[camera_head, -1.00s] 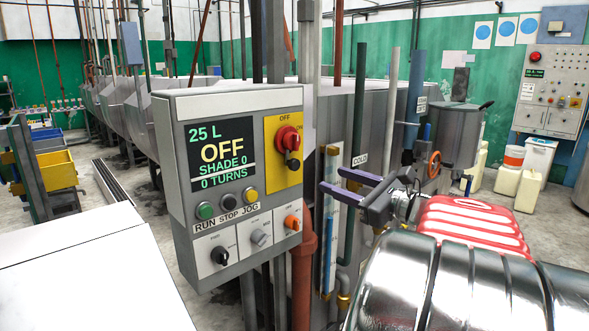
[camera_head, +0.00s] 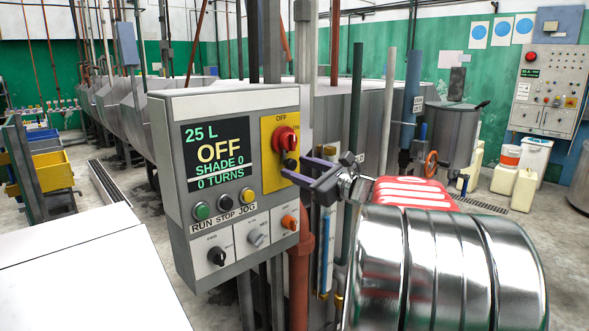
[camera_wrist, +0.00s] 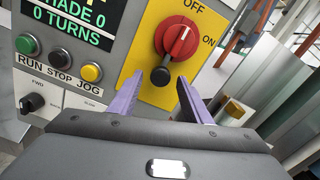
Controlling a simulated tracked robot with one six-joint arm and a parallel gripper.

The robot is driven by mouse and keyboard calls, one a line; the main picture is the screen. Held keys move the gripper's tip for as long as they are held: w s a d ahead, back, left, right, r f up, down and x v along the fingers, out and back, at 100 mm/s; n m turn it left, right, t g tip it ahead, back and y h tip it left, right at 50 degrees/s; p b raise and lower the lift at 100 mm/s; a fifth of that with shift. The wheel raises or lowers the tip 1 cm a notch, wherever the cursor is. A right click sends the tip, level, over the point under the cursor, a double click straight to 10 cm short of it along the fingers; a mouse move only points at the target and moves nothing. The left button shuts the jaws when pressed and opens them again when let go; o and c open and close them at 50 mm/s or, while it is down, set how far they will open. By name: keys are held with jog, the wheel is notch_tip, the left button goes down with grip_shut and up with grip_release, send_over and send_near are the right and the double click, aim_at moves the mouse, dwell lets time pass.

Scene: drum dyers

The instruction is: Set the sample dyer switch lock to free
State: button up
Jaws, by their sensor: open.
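The grey dyer control panel (camera_head: 215,190) carries a yellow plate with OFF and ON marks. On it sits a red rotary switch (camera_head: 285,138), whose pointer end is nearer OFF in the wrist view (camera_wrist: 179,38). Just below it is a round black knob (camera_head: 290,161), perhaps the switch lock; it shows in the wrist view (camera_wrist: 160,76). My gripper (camera_head: 292,168), with purple fingers, is open in front of the plate. In the wrist view its fingertips (camera_wrist: 161,80) lie left and right of the black knob. I cannot tell whether they touch it.
The screen (camera_head: 216,155) reads 25 L, OFF, SHADE 0, 0 TURNS. RUN, STOP and JOG buttons (camera_head: 225,202) and small knobs (camera_head: 217,256) sit lower on the panel. A red-brown pipe (camera_head: 301,265) stands below its right side. A white surface (camera_head: 80,270) lies at the front left.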

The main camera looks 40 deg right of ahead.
jog(key=shift+w, duration=0.8)
grip_shut()
